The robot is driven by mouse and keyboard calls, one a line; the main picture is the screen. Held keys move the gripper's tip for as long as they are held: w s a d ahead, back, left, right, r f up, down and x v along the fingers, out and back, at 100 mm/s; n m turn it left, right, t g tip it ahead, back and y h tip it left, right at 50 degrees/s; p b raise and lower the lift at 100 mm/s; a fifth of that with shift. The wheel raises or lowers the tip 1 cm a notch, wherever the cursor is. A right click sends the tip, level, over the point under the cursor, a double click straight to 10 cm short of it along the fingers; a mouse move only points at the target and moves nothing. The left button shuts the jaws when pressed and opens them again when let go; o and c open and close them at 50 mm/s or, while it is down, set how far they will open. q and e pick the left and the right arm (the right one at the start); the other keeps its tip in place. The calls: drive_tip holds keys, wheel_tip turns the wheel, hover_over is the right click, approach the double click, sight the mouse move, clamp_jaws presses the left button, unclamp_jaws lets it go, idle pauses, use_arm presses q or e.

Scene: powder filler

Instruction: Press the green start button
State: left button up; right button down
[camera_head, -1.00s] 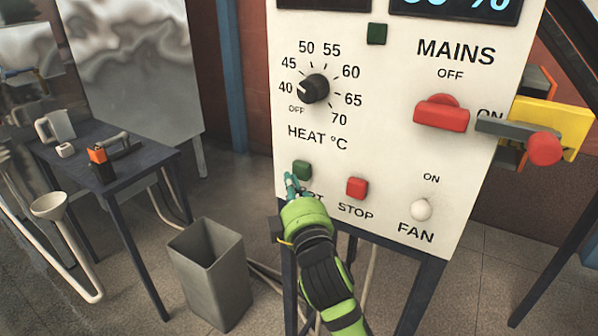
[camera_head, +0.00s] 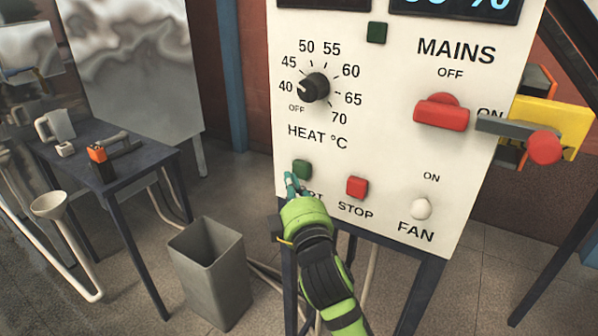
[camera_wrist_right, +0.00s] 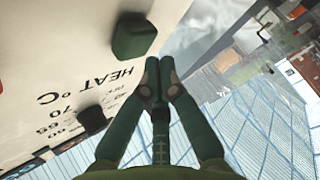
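The green start button (camera_head: 302,169) sits at the lower left of the white control panel, above the partly hidden START label. It also shows large in the right wrist view (camera_wrist_right: 134,38), up and left of my fingertips. My right gripper (camera_head: 291,184) is just below the button in the head view. In the right wrist view the right gripper (camera_wrist_right: 159,68) has its two fingertips together with nothing between them. I cannot tell whether it touches the button; a gap shows in the wrist view. My left gripper is not in view.
The red stop button (camera_head: 357,188) is right of the start button. The heat knob (camera_head: 314,88), red mains switch (camera_head: 441,113) and white fan switch (camera_head: 421,209) share the panel (camera_head: 390,150). A grey bin (camera_head: 210,275) stands below left, near a dark table (camera_head: 150,161).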

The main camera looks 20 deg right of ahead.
drive_tip(key=shift+w+d, duration=0.15)
drive_tip(key=shift+w+d, duration=0.15)
drive_tip(key=shift+d, duration=0.05)
drive_tip(key=shift+w+d+p, duration=0.3)
drive_tip(key=shift+d+p, duration=0.1)
drive_tip(key=shift+p, duration=0.05)
idle(1.0)
drive_tip(key=shift+a, duration=0.1)
idle(0.4)
drive_tip(key=shift+s+a, duration=0.55)
drive_tip(key=shift+a, duration=0.1)
drive_tip(key=s+a, duration=0.1)
drive_tip(key=a, duration=0.1)
drive_tip(key=s+a, duration=0.2)
idle(0.3)
idle(0.6)
